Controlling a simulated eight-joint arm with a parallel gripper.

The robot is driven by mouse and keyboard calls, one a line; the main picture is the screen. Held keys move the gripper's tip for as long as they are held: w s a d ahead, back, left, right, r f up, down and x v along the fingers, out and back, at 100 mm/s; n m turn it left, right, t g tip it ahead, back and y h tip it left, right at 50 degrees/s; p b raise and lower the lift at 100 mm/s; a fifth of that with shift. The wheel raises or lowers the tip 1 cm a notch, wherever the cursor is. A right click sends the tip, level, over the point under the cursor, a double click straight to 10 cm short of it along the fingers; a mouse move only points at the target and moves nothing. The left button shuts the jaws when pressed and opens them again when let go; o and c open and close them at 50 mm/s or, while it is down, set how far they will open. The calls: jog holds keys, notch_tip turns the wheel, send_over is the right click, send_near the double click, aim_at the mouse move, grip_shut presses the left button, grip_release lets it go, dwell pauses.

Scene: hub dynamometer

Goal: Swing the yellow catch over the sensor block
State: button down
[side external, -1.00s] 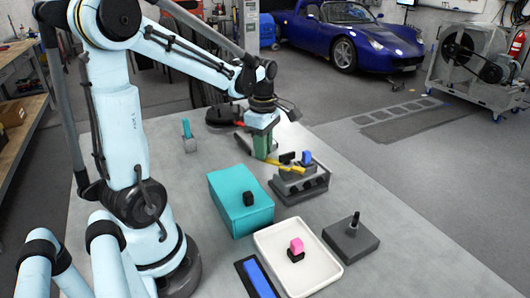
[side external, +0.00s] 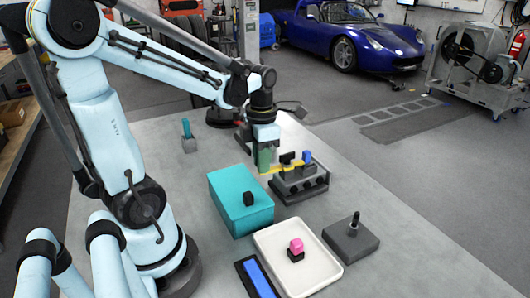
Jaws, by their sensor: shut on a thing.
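The yellow catch (side external: 282,167) is a thin bar along the grey fixture (side external: 300,186), at the right centre of the side external view. My gripper (side external: 265,168), with green fingers, points down at the catch's left end and is shut on it; the fingers hide part of that end. A black piece (side external: 287,158) and a blue piece (side external: 306,157) stand up at the fixture. I cannot tell which part is the sensor block, or whether the catch lies over it.
A teal box (side external: 240,203) with a black knob stands just in front of my gripper. A white tray (side external: 268,241) holds a pink and black piece. A grey block with a peg (side external: 351,240) stands at right. A teal-handled item (side external: 188,136) stands at the back left.

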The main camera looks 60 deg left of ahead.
jog(key=shift+d+n, duration=0.4)
jog(key=shift+n, duration=0.2)
jog(key=c, duration=1)
grip_release()
jog(key=shift+c, duration=0.2)
jog(key=shift+r, duration=0.1)
notch_tip(320, 180, up, 12)
